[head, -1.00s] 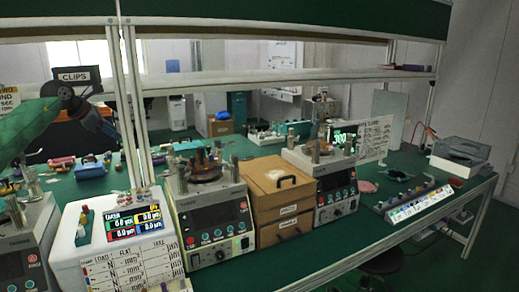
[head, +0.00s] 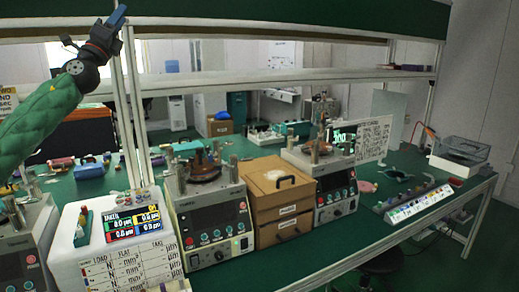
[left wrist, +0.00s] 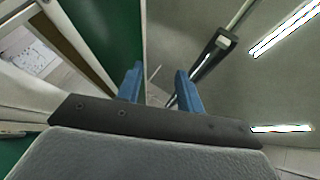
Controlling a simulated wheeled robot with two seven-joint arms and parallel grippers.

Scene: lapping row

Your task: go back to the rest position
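My left gripper (head: 118,17) is raised high at the upper left of the head view, in front of the shelf post and well above the bench. Its arm comes in from the left in a green sleeve. In the left wrist view the two blue fingers (left wrist: 156,88) stand apart with nothing between them, so it is open and empty. My right gripper does not show in either view.
The shelf frame post (head: 131,90) and the green upper panel (head: 260,18) are close to my left gripper. Below stand lapping machines (head: 207,215), a cardboard drawer box (head: 282,205) and a white box with a readout (head: 125,235) on the green bench (head: 330,243).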

